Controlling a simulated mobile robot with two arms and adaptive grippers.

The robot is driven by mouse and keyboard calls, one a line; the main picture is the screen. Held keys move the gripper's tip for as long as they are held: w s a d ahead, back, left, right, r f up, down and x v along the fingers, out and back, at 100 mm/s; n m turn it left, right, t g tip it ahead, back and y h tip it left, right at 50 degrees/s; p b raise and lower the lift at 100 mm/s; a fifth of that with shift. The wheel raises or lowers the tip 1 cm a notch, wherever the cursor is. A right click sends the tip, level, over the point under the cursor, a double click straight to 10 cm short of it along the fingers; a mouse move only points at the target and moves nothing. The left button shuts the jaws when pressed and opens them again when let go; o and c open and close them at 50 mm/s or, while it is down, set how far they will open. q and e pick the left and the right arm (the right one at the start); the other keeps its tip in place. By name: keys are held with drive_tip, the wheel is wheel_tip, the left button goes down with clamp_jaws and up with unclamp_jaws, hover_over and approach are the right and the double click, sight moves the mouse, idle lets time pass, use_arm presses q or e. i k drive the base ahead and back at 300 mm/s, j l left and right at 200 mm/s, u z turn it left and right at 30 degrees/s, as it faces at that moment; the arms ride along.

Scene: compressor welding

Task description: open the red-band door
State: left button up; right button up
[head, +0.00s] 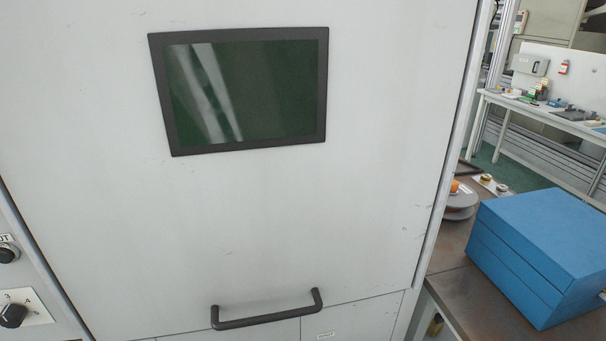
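A large light-grey door panel (300,220) fills most of the head view. It has a dark-framed window (240,90) in its upper part and a black bar handle (267,310) at its lower edge. The panel looks shut, with its bottom edge meeting the grey panels below. No red band shows on it in this view. Neither of my grippers is in view.
A blue box (540,250) sits on a brown-topped table (462,302) to the right of the cabinet. Black knobs (12,315) are on the panel at the left edge. A white workbench (540,115) with small items stands farther back, with green floor before it.

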sight(176, 167)
drive_tip(key=k+j+z, duration=0.3)
drive_tip(key=z, duration=0.15)
drive_tip(key=k+j+z, duration=0.15)
drive_tip(key=k+z, duration=0.25)
drive_tip(key=k, duration=0.1)
